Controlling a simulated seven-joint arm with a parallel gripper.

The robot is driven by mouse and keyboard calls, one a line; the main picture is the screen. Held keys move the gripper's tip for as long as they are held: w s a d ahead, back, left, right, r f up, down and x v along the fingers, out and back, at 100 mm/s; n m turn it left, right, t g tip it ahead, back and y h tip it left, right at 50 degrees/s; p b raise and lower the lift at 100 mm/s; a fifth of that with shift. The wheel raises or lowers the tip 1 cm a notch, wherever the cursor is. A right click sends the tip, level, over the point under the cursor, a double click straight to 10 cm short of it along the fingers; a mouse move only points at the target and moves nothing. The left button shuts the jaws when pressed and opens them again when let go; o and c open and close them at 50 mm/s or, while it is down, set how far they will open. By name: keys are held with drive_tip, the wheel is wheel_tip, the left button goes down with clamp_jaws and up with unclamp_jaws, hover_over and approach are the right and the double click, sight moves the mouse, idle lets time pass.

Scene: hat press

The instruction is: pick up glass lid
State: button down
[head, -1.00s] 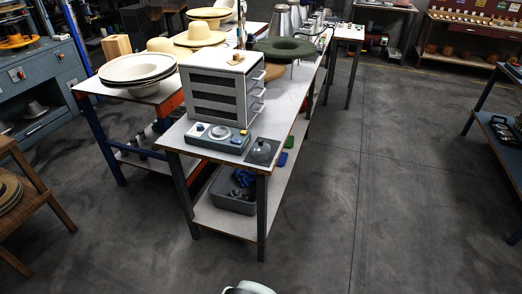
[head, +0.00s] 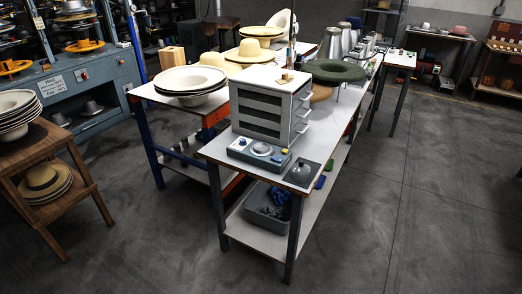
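The glass lid (head: 301,173), a small dark see-through dome with a knob, sits on a dark square mat at the front right corner of the work table (head: 335,140). It is beside a blue-grey device with a round dial (head: 259,153). My gripper is not in view, so its state cannot be seen.
A grey drawer cabinet (head: 262,108) stands behind the device. Blue and green blocks (head: 324,175) lie right of the lid. A grey bin (head: 268,207) is on the lower shelf. A wooden stand (head: 85,150) with hats is at left. Open floor (head: 420,220) lies right.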

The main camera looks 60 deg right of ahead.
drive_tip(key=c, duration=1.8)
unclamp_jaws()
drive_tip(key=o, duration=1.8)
